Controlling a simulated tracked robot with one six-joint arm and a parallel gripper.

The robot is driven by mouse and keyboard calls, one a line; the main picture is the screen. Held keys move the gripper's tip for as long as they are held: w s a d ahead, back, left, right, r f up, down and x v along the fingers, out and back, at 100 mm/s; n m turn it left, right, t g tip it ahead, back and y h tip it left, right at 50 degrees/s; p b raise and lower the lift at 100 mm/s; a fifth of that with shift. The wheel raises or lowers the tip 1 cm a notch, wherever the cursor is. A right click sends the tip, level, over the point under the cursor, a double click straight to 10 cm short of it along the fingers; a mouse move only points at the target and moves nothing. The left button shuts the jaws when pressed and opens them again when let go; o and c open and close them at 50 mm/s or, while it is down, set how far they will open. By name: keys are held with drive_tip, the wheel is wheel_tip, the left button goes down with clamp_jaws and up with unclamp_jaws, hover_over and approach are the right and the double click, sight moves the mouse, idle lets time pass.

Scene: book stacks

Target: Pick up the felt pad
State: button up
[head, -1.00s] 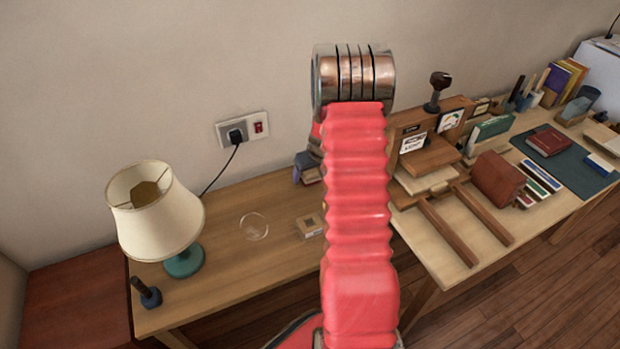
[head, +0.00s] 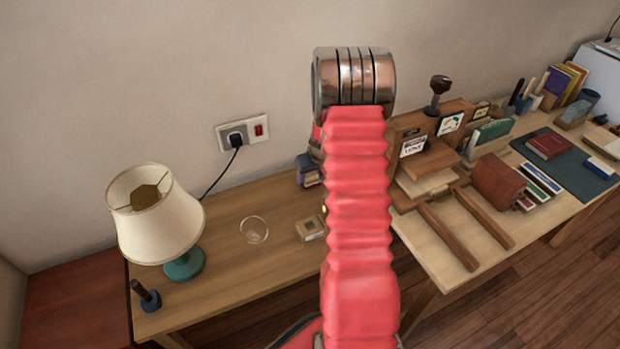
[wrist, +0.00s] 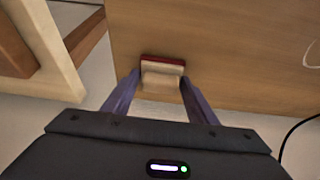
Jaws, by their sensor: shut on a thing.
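In the wrist view, a small cream block with a dark red far edge (wrist: 162,75) sits between the fingertips of my gripper (wrist: 160,86). It appears to be the felt pad. The two bluish fingers are shut on it, one on each side. The wooden desk top (wrist: 230,55) shows behind it; I cannot tell whether the block touches the desk. In the head view my red arm hides the gripper and the pad.
A lamp (head: 155,220), a clear round dish (head: 254,230), a small wooden box (head: 310,229) and a dark blue-based handled tool (head: 146,295) stand on the left desk. Small books (head: 308,172) stand near the wall. The right table holds a wooden stand with rails (head: 448,232).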

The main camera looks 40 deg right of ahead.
sight(311, 174)
wheel_tip(311, 174, up, 10)
drive_tip(key=shift+f, duration=0.15)
idle(0.3)
idle(0.4)
